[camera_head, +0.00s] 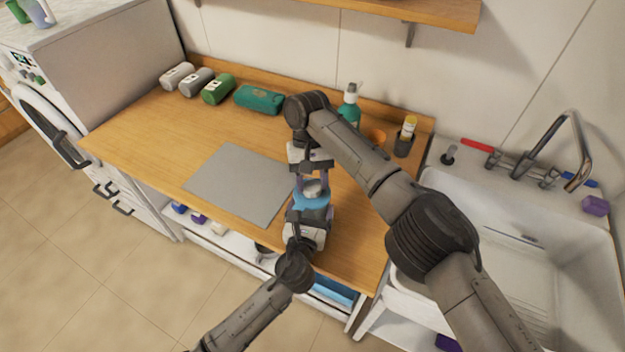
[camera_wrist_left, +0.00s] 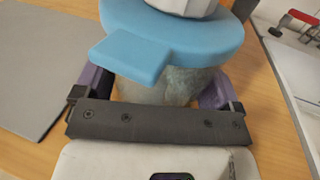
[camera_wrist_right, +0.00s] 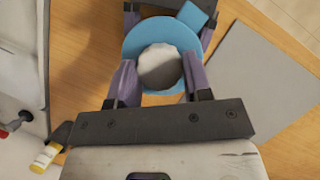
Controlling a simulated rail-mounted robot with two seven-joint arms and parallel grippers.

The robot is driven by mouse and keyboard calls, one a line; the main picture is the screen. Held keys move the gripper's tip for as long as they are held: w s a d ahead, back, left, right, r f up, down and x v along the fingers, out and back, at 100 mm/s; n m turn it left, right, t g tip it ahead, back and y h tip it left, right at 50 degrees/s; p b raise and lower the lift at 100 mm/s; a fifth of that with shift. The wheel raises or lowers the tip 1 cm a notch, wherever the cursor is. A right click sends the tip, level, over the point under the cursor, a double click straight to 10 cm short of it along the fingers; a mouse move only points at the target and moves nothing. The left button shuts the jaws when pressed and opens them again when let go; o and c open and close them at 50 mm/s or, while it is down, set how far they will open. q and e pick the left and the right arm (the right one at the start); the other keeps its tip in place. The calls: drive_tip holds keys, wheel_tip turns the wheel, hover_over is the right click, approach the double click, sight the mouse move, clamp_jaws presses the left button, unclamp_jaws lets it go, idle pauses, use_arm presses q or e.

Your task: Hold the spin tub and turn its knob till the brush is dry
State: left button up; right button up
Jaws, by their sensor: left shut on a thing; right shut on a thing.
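The spin tub (camera_head: 311,201) stands on the wooden counter, right of the grey mat. It has a blue rim (camera_wrist_left: 180,42), a greyish see-through body (camera_wrist_left: 172,86) and a pale round knob (camera_wrist_right: 160,66) on top. My left gripper (camera_wrist_left: 160,88) is shut on the tub's body, one purple finger on each side, below the rim. My right gripper (camera_wrist_right: 160,80) is above the tub and shut on the knob, a finger on each side; it also shows in the head view (camera_head: 312,180). The brush is not visible; I cannot see inside the tub.
The grey mat (camera_head: 238,183) lies flat left of the tub. Several rolled bundles, one a green roll (camera_head: 218,89), and a teal case (camera_head: 258,99) line the back. A green pump bottle (camera_head: 349,104) and a dark cup (camera_head: 404,145) stand near the sink (camera_head: 505,235).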

drive_tip(key=n, duration=0.2)
drive_tip(key=n+h, duration=0.1)
drive_tip(key=n, duration=0.1)
drive_tip(key=shift+a+n+t+h, duration=0.15)
drive_tip(key=shift+n+t+h, duration=0.15)
drive_tip(key=n+t+h, duration=0.1)
drive_tip(key=n, duration=0.3)
drive_tip(key=shift+s+n, duration=0.1)
drive_tip(key=shift+n, duration=0.2)
drive_tip(key=n, duration=0.2)
drive_tip(key=n+t+h, duration=0.1)
drive_tip(key=n, duration=0.1)
drive_tip(key=shift+s+a+n+t, duration=0.1)
drive_tip(key=shift+n+t, duration=0.2)
drive_tip(key=shift+s+n+t, duration=0.15)
drive_tip(key=shift+n+t, duration=0.65)
drive_tip(key=shift+n, duration=1.7)
drive_tip(key=o, duration=0.9)
drive_tip(key=shift+r, duration=0.1)
drive_tip(key=v, duration=1.1)
drive_tip(key=shift+s+a+r, duration=0.1)
drive_tip(key=shift+a+r, duration=0.2)
drive_tip(key=shift+a, duration=0.1)
